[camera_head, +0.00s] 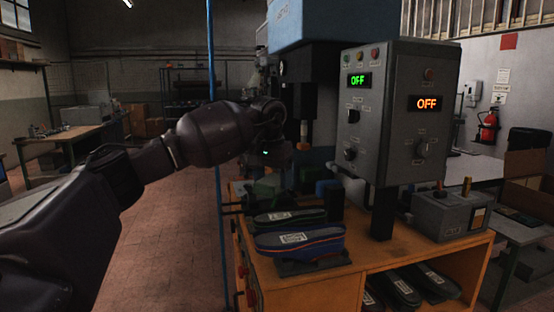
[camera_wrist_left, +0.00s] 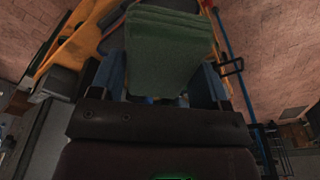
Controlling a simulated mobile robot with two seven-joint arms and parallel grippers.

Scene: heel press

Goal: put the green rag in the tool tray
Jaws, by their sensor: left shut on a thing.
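The green rag (camera_wrist_left: 168,45) hangs between the two fingers of my left gripper (camera_wrist_left: 162,82) in the left wrist view. The gripper is shut on it. In the head view my left gripper (camera_head: 270,172) is over the back left part of the orange bench, and the rag (camera_head: 266,190) shows as a dim green patch below it, behind the shoe parts. I cannot make out a tool tray for certain in either view. My right gripper is in neither view.
The orange bench (camera_head: 335,290) carries two insoles (camera_head: 300,240) at its front, a grey control box (camera_head: 395,110) showing OFF, and a grey unit (camera_head: 450,212) at right. A blue pole (camera_head: 216,150) stands left of the bench. More soles (camera_head: 395,288) lie on its lower shelf.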

